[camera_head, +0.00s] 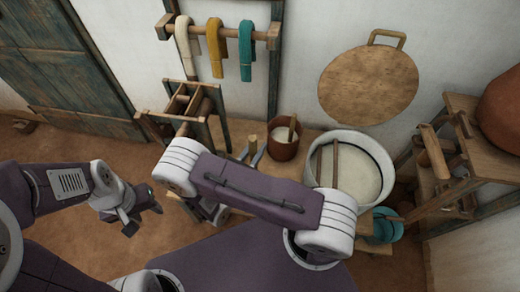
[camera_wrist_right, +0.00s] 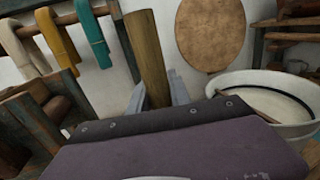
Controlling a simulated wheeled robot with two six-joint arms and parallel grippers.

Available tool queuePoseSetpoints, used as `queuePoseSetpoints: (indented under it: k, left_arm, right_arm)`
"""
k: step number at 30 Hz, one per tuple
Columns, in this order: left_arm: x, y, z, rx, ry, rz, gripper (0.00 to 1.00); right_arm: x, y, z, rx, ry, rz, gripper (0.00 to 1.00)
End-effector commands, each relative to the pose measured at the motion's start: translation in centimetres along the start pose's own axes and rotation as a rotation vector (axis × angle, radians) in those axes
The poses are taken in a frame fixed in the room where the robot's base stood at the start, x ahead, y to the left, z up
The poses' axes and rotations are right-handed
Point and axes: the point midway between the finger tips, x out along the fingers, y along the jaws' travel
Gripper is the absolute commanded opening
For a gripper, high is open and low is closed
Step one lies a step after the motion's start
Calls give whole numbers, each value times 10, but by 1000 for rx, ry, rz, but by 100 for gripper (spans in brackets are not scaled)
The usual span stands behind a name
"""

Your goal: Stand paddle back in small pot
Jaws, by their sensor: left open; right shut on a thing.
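My right gripper (camera_head: 254,158) is shut on an upright wooden piece, apparently the paddle (camera_head: 252,141). In the right wrist view the paddle (camera_wrist_right: 147,50) rises between the grey fingers (camera_wrist_right: 152,98); its lower end is hidden. The small brown pot (camera_head: 281,153) stands just right of the held piece in the head view, apart from it, with pale contents and another wooden stick (camera_head: 292,128) leaning in it. I cannot make out the small pot in the wrist view. My left gripper (camera_head: 143,214) is open and empty over the floor at left.
A large white pot (camera_head: 381,150) with pale contents and a wooden bar across it stands right of the small pot. A wooden frame (camera_head: 190,105) stands at left, below hanging yarn hanks (camera_head: 215,48). A wooden shelf (camera_head: 455,180) is at right, with a teal bowl (camera_head: 386,227) below.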

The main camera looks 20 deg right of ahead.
Motion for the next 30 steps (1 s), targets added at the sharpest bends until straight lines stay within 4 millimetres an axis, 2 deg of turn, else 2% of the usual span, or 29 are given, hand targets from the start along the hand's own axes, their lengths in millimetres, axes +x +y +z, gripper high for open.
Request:
queuePoseSetpoints:
  k: [3, 9, 15, 20, 30]
  left_arm:
    - [4, 0, 0, 0, 2, 0, 45]
    - [19, 0, 2, 0, 1, 0, 45]
    - [22, 0, 2, 0, 1, 0, 45]
    - [29, -1, 3, 0, 1, 0, 45]
    - [61, -1, 6, 0, 1, 0, 45]
  right_arm:
    - [-2, 22, 13, 11, 2, -17, 0]
    - [-3, 54, 34, 8, 0, -50, 0]
    - [-1, 60, 43, -1, -1, -61, 0]
    - [-2, 60, 34, -1, -1, -60, 0]
    - [-2, 60, 0, 0, -1, -60, 0]
